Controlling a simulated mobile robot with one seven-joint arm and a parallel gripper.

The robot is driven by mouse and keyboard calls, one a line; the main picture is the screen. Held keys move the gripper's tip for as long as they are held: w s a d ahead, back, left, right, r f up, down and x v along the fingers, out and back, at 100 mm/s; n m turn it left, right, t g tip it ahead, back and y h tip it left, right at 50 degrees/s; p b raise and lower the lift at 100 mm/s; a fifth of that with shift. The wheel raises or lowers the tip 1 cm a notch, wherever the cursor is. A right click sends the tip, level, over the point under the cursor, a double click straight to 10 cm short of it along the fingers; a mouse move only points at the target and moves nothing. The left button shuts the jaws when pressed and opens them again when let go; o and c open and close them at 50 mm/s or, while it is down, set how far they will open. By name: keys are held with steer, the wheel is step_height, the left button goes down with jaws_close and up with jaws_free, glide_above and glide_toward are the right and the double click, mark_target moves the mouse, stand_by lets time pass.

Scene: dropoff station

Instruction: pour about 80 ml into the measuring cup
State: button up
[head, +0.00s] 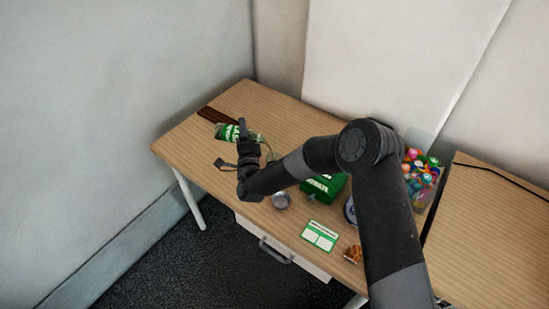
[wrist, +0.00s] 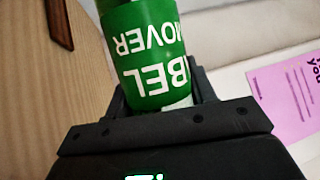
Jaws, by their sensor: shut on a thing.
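My gripper (head: 241,147) is over the left part of the wooden table, shut on a green-labelled bottle (head: 227,131). In the head view the bottle appears lying over, close to level, with its label partly behind a gripper finger. In the wrist view the bottle (wrist: 145,50) sits between the jaws, and its white lettering, ending in "BEL" and "MOVER", reads upside down. Its mouth and liquid level are not visible. I cannot make out the measuring cup for certain; a faint clear outline shows just right of my gripper in the head view.
A green box (head: 325,188), a small silver round item (head: 281,201), a green-and-white card (head: 320,236) and a small amber item (head: 353,254) are on the table (head: 190,150). A pink sheet (wrist: 288,95) shows in the wrist view.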

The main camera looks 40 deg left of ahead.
steer(key=shift+f+m, duration=0.3)
steer(key=shift+f, duration=0.05)
stand_by(0.7)
steer(key=shift+a+r+n, duration=0.1)
steer(key=shift+r+n, duration=0.3)
steer(key=shift+r, duration=0.2)
steer(key=shift+s+a+f+n+g, duration=0.15)
steer(key=shift+n+g, duration=0.15)
steer(key=shift+n, duration=0.25)
steer(key=shift+s+f+n+g, duration=0.1)
steer(key=shift+n+g, duration=0.2)
steer(key=shift+n, duration=0.25)
steer(key=shift+s+a+f+n+g, duration=0.1)
steer(key=shift+a+f+n+g, duration=0.3)
steer(key=shift+f+n, duration=0.35)
steer(key=shift+d+f+n+g+h, duration=0.25)
steer(key=shift+f+n+g, duration=0.2)
steer(key=shift+n, duration=0.6)
